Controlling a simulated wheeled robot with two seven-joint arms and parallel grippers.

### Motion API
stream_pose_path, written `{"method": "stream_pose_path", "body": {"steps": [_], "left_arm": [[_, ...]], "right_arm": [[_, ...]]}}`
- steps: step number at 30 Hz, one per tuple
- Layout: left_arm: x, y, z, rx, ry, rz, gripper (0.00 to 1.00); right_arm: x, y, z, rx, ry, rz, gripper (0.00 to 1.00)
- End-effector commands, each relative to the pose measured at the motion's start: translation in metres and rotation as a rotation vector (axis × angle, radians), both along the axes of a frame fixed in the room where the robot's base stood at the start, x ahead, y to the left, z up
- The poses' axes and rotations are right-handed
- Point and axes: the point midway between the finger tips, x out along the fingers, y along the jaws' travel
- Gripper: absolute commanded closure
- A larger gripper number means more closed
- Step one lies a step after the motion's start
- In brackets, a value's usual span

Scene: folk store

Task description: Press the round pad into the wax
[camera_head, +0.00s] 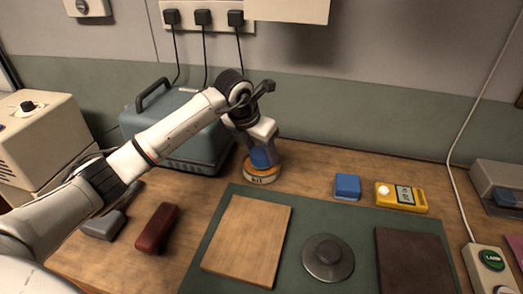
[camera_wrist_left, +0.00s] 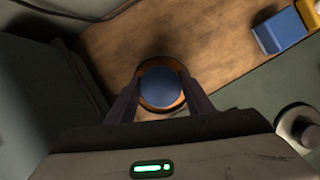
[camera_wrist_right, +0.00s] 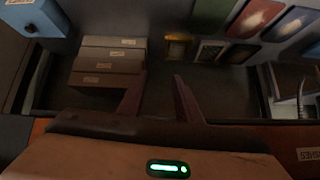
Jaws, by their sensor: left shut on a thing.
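The round blue pad (camera_head: 260,158) is between the fingers of my left gripper (camera_head: 262,152), which is shut on it and points down. It also shows from above in the left wrist view (camera_wrist_left: 160,87). Directly below it is a low round orange tin (camera_head: 260,176) with a pale label, presumably the wax; its rim (camera_wrist_left: 161,109) shows around the pad. The pad hides the tin's inside, so I cannot tell whether it touches the wax. My right gripper (camera_wrist_right: 157,85) is open and empty, away from this bench.
A wooden board (camera_head: 248,240), a grey round disc (camera_head: 328,257) and a dark brown panel (camera_head: 412,262) lie on a green mat. A blue block (camera_head: 347,186) and yellow device (camera_head: 401,196) are right of the tin. A grey-green case (camera_head: 180,135) stands close behind left.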

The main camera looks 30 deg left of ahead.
Motion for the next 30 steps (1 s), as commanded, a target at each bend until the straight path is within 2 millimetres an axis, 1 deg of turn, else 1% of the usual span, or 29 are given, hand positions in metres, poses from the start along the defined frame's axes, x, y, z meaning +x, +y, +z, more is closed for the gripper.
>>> {"method": "stream_pose_path", "body": {"steps": [11, 30], "left_arm": [[0.0001, -0.0003, 0.0006, -0.001, -0.001, -0.001, 0.7], [0.0, -0.0002, -0.0057, 0.0, 0.0, 0.0, 0.7]], "right_arm": [[0.0009, 0.0013, 0.0019, 0.003, -0.004, 0.0, 0.69], [-0.002, 0.0007, -0.0072, 0.001, 0.007, -0.001, 0.69]]}}
